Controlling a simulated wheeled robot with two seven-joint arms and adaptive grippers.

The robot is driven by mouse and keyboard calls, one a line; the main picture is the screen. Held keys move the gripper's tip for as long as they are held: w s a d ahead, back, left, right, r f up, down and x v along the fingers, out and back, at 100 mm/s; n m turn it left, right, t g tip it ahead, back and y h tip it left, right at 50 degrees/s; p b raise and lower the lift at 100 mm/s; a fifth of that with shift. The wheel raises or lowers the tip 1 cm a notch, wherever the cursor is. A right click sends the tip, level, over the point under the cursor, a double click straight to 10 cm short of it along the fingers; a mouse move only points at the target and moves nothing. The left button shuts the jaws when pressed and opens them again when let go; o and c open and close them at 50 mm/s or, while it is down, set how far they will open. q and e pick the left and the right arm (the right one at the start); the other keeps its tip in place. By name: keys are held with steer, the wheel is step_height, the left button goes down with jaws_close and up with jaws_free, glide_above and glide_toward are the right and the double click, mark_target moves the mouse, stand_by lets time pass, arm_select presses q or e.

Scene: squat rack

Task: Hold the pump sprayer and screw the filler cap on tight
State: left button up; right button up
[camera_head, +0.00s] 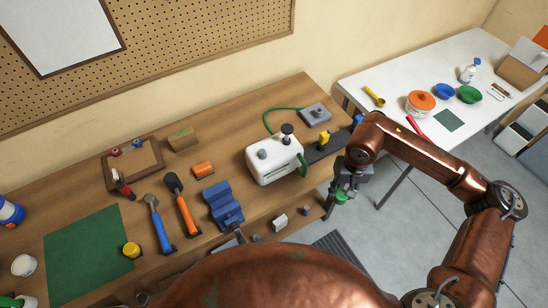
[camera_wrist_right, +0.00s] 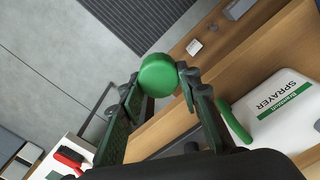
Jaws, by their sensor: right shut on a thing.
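The white pump sprayer (camera_head: 268,172) stands upright on the wooden bench, with a dark pump handle on top and a green hose and handle at its side. Its labelled side shows at the right of the right wrist view (camera_wrist_right: 275,125). My right gripper (camera_head: 347,190) is in front of the bench's edge, to the right of the sprayer and apart from it. It is shut on the round green filler cap (camera_wrist_right: 158,76), which sits between its fingertips; the cap also shows in the head view (camera_head: 341,198). My left gripper is not in view.
A grey device (camera_head: 315,114) lies behind the sprayer. A white table (camera_head: 400,82) with bowls is at the right.

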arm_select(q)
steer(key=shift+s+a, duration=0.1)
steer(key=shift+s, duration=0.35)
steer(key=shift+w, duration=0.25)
arm_select(e)
steer(key=shift+r, duration=0.1)
stand_by(0.5)
steer(key=shift+r+p, duration=1.65)
steer(key=shift+r, duration=3.5)
arm_select(q)
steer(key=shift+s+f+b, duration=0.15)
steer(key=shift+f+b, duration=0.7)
steer(key=shift+b, duration=1.55)
arm_select(e)
steer(key=w+a+n, duration=0.1)
steer(key=w+a, duration=0.7)
steer(key=a, duration=0.5)
steer(key=w+a+n, duration=0.1)
steer(key=w+a, duration=0.7)
steer(key=a, duration=0.4)
steer(key=shift+w+a, duration=0.35)
steer(key=shift+a, duration=0.05)
